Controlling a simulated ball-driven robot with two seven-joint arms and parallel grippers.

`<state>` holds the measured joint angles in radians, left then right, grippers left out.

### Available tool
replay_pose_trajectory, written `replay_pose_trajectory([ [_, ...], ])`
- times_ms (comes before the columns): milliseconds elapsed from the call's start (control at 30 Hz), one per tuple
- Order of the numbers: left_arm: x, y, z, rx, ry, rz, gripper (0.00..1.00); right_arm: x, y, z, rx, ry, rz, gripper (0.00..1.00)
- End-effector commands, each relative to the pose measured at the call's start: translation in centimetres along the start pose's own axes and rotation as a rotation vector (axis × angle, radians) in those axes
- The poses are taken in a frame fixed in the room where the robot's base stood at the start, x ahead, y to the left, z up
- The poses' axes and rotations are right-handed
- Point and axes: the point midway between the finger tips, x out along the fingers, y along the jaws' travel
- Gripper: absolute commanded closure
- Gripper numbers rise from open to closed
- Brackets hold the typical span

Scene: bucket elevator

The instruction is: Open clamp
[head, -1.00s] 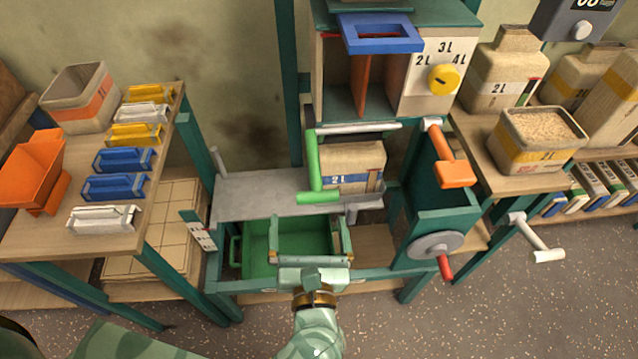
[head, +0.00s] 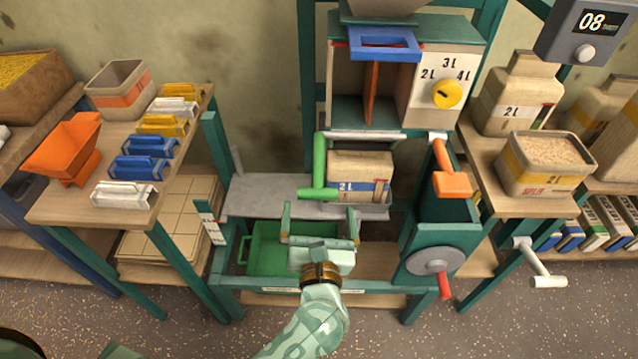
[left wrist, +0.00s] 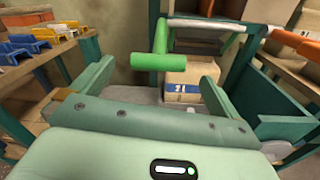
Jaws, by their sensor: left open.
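The clamp appears to be the L-shaped green lever (head: 319,165) with a thick green grip (head: 319,194). Its arm hangs from a pale bar (head: 362,135) below the cabinet, beside the left end of a paper bag marked 2 L (head: 360,176). In the left wrist view the green lever (left wrist: 158,62) shows ahead, its grip lying crosswise. My left gripper (head: 319,213) is open and empty, its fingers pointing toward the grip from the near side, apart from it. The open fingers also show in the left wrist view (left wrist: 152,80). My right gripper is not in view.
A green bin (head: 258,255) sits under the grey shelf (head: 255,194). An orange-handled lever (head: 452,183) and a grey wheel with red handle (head: 432,262) stand to the right. A table (head: 60,204) with coloured clips is at left.

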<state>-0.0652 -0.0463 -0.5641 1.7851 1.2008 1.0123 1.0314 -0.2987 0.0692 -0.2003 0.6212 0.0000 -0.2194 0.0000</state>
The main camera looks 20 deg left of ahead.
Motion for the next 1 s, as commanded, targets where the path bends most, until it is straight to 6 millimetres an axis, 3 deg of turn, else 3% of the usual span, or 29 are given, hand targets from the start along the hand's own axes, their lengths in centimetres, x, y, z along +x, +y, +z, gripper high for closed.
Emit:
replay_pose_trajectory([
  [100, 3.1, 0.0, 0.0, 0.000, -0.003, 0.001, 0.00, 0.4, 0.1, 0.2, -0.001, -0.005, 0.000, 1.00],
  [333, 7.3, 0.0, -0.1, 0.001, -0.002, 0.000, 0.00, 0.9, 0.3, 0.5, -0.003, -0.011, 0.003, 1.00],
  [500, 8.5, 0.0, 0.0, 0.001, -0.001, -0.001, 0.00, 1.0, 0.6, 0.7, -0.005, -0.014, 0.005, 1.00],
  [767, 8.6, 0.0, 0.0, 0.000, 0.000, -0.001, 0.00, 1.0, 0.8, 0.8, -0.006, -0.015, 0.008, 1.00],
  [933, 8.6, 0.0, 0.0, 0.000, 0.000, -0.001, 0.42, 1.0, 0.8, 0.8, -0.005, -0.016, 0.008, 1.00],
  [1000, 8.6, 0.0, 0.0, 0.000, 0.000, -0.002, 0.47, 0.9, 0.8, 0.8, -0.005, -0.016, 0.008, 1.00],
])
